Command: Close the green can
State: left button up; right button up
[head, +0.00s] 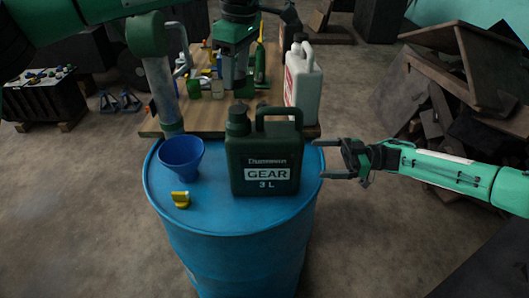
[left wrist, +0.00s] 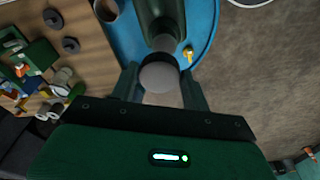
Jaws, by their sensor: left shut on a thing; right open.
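The green can (head: 264,165), labelled GEAR 3 L, stands upright on the blue barrel (head: 240,245). Its neck (head: 238,118) is at the left of its top, beside the handle. My left gripper (head: 236,86) points down just above the neck. In the left wrist view my left gripper (left wrist: 160,88) is shut on a round grey piece, which looks like the cap (left wrist: 160,78). The can's dark green top (left wrist: 160,14) shows beyond it. I cannot tell whether the cap touches the neck. My right gripper (head: 347,160) is open and empty, right of the can.
A blue funnel (head: 181,158) and a small yellow piece (head: 181,199) rest on the barrel left of the can. Behind is a wooden surface (head: 205,118) with a white jug (head: 302,85) and several small items. Scrap boards (head: 460,70) lie at the right.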

aim_at(237, 109)
pick_arm(q)
jog(key=shift+s+r, duration=0.4)
jog(key=shift+s, duration=0.2)
jog(key=shift+w+f, duration=0.2)
jog(key=shift+w, duration=0.1)
pick_arm(e)
jog(key=shift+s+a+r, duration=0.2)
jog(key=shift+a, duration=0.3)
jog(key=a, duration=1.1)
jog(key=shift+s, duration=0.1)
jog(key=c, duration=1.3)
pick_arm(q)
jog(key=shift+f, duration=2.4)
pick_arm(e)
jog(key=shift+o, duration=0.2)
pick_arm(q)
jog(key=shift+f, duration=0.9)
